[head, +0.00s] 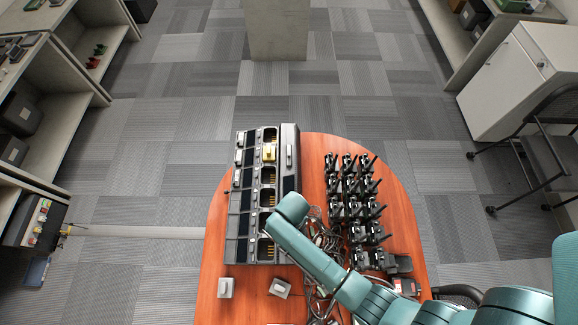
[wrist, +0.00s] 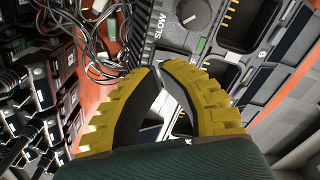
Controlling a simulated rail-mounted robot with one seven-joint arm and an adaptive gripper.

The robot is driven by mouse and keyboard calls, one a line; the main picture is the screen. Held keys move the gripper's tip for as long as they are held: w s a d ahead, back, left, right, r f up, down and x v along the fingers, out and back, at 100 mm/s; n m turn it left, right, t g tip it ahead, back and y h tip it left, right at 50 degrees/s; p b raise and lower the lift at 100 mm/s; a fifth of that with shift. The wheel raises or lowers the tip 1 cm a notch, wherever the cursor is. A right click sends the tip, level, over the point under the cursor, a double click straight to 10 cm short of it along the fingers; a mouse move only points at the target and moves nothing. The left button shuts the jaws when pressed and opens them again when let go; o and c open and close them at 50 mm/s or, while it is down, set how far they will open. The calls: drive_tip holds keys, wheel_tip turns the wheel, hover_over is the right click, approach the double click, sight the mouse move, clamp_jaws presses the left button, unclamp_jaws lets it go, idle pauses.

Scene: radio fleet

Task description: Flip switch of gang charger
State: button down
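The gang charger (head: 246,197) is a long grey-black unit with several bays, lying along the left side of the wooden table. In the wrist view its grey panel (wrist: 178,38) shows the word SLOW, a round dark knob (wrist: 194,12) and a small green part (wrist: 201,46). I cannot tell which part is the switch. My gripper (wrist: 158,69) has yellow ribbed fingers with their tips nearly together, nothing visible held between them. The tips appear just below the SLOW label; contact cannot be told.
Several black radios (head: 352,195) stand in rows on the table's right, with tangled cables (head: 318,245) between them and the charger. Two small white blocks, one left (head: 226,287) and one right (head: 280,288), lie at the table's near left.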

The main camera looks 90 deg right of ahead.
drive_tip(key=shift+f+b, duration=1.25)
drive_tip(key=shift+f, duration=0.55)
idle(0.9)
drive_tip(key=shift+r, duration=0.1)
wheel_tip(320, 180, up, 7)
drive_tip(key=p, duration=0.7)
drive_tip(key=shift+p, duration=0.4)
